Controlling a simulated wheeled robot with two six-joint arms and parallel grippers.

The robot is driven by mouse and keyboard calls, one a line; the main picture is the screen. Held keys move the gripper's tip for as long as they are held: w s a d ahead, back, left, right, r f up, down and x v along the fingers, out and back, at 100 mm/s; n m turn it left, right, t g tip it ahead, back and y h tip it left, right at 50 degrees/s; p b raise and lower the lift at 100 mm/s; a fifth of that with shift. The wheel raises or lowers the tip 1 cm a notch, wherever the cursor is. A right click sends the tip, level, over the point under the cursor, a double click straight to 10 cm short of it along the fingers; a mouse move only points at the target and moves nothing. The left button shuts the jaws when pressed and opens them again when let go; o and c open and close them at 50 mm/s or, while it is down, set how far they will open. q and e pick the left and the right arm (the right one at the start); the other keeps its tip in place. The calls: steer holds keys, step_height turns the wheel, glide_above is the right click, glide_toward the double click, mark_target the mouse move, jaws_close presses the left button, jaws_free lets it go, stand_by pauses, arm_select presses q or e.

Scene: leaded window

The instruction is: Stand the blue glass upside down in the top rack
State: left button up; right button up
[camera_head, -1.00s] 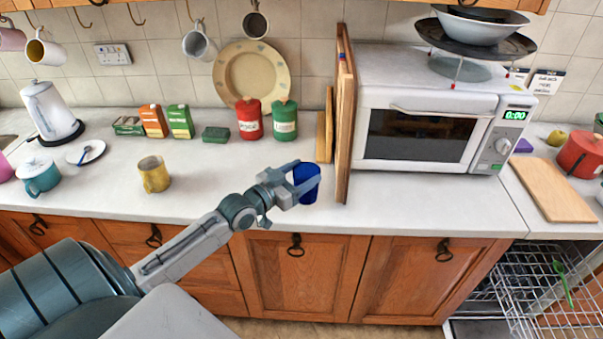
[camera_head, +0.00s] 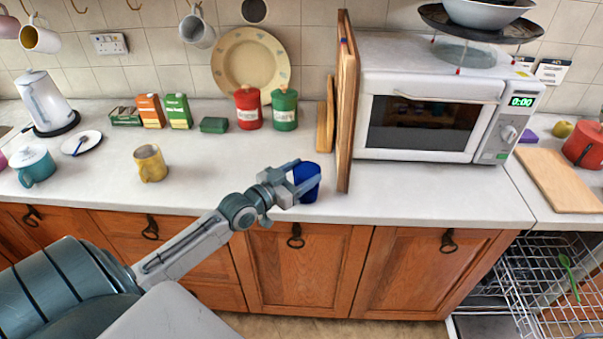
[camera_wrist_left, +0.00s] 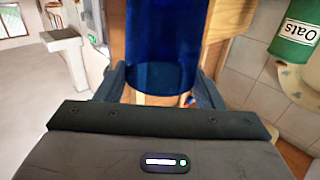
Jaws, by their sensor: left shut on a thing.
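The blue glass (camera_head: 308,184) is between the fingers of my left gripper (camera_head: 302,183), near the front of the worktop beside the wooden boards. In the left wrist view the blue glass (camera_wrist_left: 162,45) fills the space between both fingers, and my left gripper (camera_wrist_left: 165,85) is shut on it. I cannot tell whether the glass is clear of the worktop. The top rack (camera_head: 545,262) is a wire rack of the open dishwasher at the lower right, with a green utensil (camera_head: 568,278) in it. My right gripper is not in view.
A tall wooden board (camera_head: 344,105) stands just right of the glass, beside the microwave (camera_head: 430,115). A yellow mug (camera_head: 151,163) stands to the left. A chopping board (camera_head: 560,180) lies on the right worktop. The worktop left of the glass is mostly clear.

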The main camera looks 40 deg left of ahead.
arm_select(q)
steer(key=shift+f+b, duration=0.3)
steer(key=shift+f, duration=0.05)
steer(key=o, duration=1.6)
steer(key=shift+s+a+r+p, duration=0.1)
steer(key=shift+s+a+p, duration=0.05)
steer(key=shift+s+p, duration=0.3)
steer(key=p+v, duration=0.7)
steer(key=v, duration=0.3)
steer(key=shift+w, duration=0.1)
